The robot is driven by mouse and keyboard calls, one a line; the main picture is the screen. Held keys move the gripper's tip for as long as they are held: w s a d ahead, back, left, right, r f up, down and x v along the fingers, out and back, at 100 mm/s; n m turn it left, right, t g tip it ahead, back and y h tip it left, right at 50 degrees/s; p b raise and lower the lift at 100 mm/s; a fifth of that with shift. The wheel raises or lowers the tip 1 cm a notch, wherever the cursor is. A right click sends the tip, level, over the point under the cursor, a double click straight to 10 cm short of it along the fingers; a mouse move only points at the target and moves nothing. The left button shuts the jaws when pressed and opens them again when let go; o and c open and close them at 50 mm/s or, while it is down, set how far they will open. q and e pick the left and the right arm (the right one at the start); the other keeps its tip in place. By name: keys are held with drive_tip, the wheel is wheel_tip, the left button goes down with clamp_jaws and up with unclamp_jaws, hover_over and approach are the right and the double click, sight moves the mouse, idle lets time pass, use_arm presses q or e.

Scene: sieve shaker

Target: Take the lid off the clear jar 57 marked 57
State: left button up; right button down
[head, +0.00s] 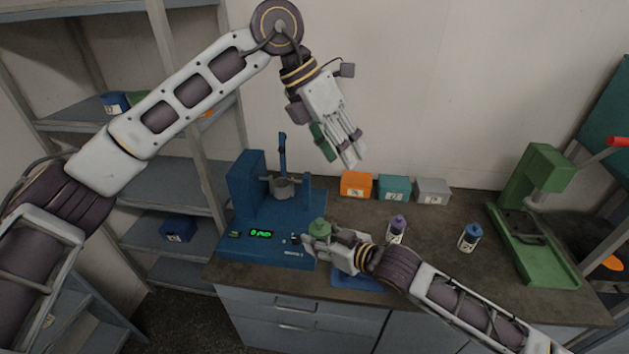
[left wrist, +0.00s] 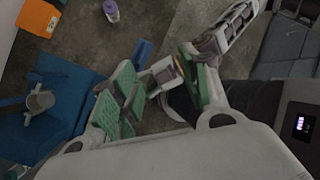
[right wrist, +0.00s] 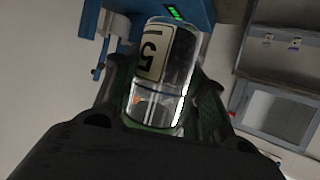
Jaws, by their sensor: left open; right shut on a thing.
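The clear jar (right wrist: 172,80) has a pale label with a dark 5 and part of another character, seen sideways. My right gripper (head: 318,245) is shut on it, with a finger on each side in the right wrist view. The lid appears to be on the jar. My left gripper (head: 342,160) is open and empty, above and behind the jar, apart from it. Its green-padded fingers (left wrist: 160,75) also show in the left wrist view.
A blue sieve shaker (head: 250,205) stands left of the jar. Orange (head: 356,185), teal (head: 394,188) and grey (head: 432,191) boxes line the wall. Purple-capped (head: 397,229) and blue-capped (head: 470,237) bottles stand on the bench. A green press (head: 540,220) is at right.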

sight(320, 221)
use_arm(q)
drive_tip(key=a+f+t+y, duration=0.1)
drive_tip(key=a+f+y, duration=0.3)
drive_tip(key=f, duration=0.4)
drive_tip(key=shift+w+a+t+y, duration=0.3)
drive_tip(key=shift+w+a+t, duration=0.1)
drive_tip(key=shift+a, duration=0.15)
drive_tip(key=shift+f+n, duration=0.1)
drive_tip(key=shift+n, duration=0.2)
drive_tip(key=shift+w+d+f, duration=0.1)
drive_tip(key=shift+d+f, duration=0.1)
drive_tip(key=shift+f, duration=1.75)
drive_tip(key=shift+w+d+f, duration=0.1)
drive_tip(key=shift+d+f, duration=0.15)
drive_tip(key=shift+f, duration=1.75)
drive_tip(key=shift+w+d+f, duration=0.1)
drive_tip(key=shift+d+f, duration=0.1)
drive_tip(key=shift+f, duration=1.75)
clamp_jaws()
drive_tip(key=shift+r, duration=1.35)
drive_tip(key=shift+r, duration=1.85)
